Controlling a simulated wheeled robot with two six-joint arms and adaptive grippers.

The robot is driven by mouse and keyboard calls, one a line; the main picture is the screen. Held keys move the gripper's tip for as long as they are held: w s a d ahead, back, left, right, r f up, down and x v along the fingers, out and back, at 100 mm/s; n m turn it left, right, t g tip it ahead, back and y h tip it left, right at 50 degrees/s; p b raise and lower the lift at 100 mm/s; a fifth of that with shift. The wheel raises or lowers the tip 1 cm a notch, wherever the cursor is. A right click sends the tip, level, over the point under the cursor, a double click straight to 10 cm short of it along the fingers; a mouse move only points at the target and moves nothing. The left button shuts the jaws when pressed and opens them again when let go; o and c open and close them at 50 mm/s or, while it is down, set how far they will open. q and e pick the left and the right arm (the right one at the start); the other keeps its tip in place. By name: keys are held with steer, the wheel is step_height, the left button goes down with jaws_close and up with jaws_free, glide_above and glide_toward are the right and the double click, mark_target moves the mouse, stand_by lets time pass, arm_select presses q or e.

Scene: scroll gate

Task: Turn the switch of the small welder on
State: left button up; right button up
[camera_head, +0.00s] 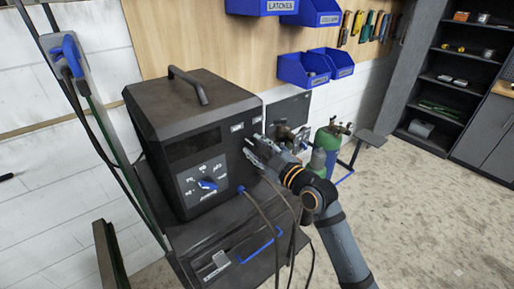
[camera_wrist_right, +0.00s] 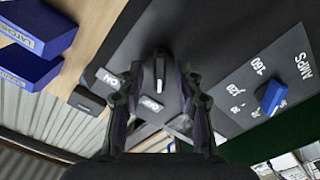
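The small welder (camera_head: 190,110) is a black box with a handle on top, standing on a dark cart. My right gripper (camera_head: 254,148) is at the right part of its front panel. In the right wrist view, the switch (camera_wrist_right: 160,72) is a narrow grey-tipped lever between the fingertips of my right gripper (camera_wrist_right: 160,78). The fingers are open, one on each side, with gaps to the lever. The ON label (camera_wrist_right: 108,78) is to the left and the OFF label (camera_wrist_right: 151,103) is below the lever. In the head view, the gripper hides the switch. My left gripper is not in view.
A blue amps knob (camera_head: 208,184) is on the same panel, with a cable plug (camera_head: 241,190) beside it. Cables hang in front of the cart (camera_head: 220,240). Green gas cylinders (camera_head: 327,142) stand to the right. Blue bins (camera_head: 303,70) hang behind. The floor at right is clear.

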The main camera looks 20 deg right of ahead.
steer(key=shift+c, duration=0.2)
jaws_close()
steer(key=shift+m, duration=0.4)
steer(key=m+p, duration=0.1)
steer(key=m, duration=0.2)
steer(key=shift+r, duration=0.1)
steer(key=m+p, duration=0.2)
steer(key=m, duration=0.2)
steer(key=shift+m, duration=0.3)
steer(key=m+p, duration=0.2)
steer(key=m, duration=0.2)
steer(key=shift+m+p, duration=0.95)
steer(key=shift+m, duration=0.75)
